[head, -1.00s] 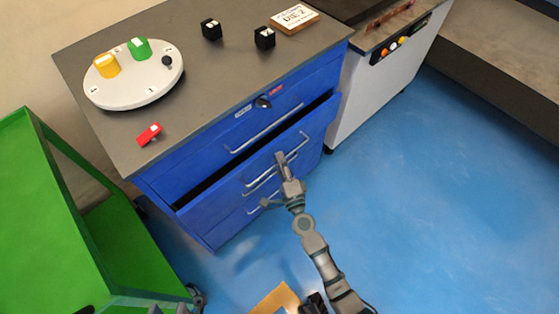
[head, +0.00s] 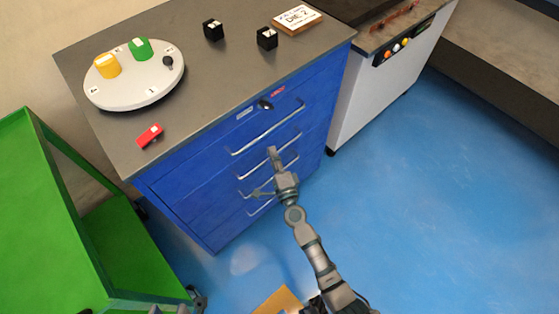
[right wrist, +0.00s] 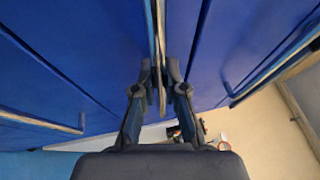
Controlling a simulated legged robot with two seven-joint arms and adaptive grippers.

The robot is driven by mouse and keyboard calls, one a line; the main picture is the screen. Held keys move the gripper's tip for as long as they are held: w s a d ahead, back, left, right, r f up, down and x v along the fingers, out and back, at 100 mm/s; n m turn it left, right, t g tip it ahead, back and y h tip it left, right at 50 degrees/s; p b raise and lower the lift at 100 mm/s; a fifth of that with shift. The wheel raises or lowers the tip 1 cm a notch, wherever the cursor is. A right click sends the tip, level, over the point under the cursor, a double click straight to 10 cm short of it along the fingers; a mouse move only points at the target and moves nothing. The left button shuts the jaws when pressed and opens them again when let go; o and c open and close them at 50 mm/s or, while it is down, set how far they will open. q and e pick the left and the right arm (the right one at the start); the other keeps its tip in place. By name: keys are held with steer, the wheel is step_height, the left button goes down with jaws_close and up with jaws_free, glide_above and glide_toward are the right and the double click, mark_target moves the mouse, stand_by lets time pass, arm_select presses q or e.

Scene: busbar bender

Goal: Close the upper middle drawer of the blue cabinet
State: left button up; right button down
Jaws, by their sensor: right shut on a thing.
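The blue cabinet (head: 190,205) stands under a grey top, with several stacked drawers and silver bar handles. The upper middle drawer (head: 215,178) now looks flush with the front; no open gap shows above it. My right gripper (head: 273,155) is at this drawer's handle (head: 252,173). In the right wrist view, my right gripper (right wrist: 160,75) has its fingers on both sides of the handle bar (right wrist: 158,45), shut on it. A small grey part at the bottom edge may be my left gripper (head: 160,310); its fingers cannot be made out.
On the cabinet top are a white round plate (head: 130,88) with yellow and green pieces, a red block (head: 150,135), black blocks (head: 267,38) and a die sign (head: 297,19). A green cart (head: 40,210) stands left, a white machine (head: 375,90) right. Blue floor at right is clear.

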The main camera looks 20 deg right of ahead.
steer(key=shift+w+a+f, duration=0.1)
steer(key=shift+a, duration=0.05)
steer(key=c, duration=1.3)
jaws_free()
steer(key=shift+w+f, duration=0.1)
steer(key=shift+f, duration=0.05)
steer(key=shift+o, duration=0.5)
steer(key=shift+s, duration=0.35)
steer(key=s+f, duration=0.2)
steer(key=s, duration=0.9)
steer(key=shift+a, duration=0.3)
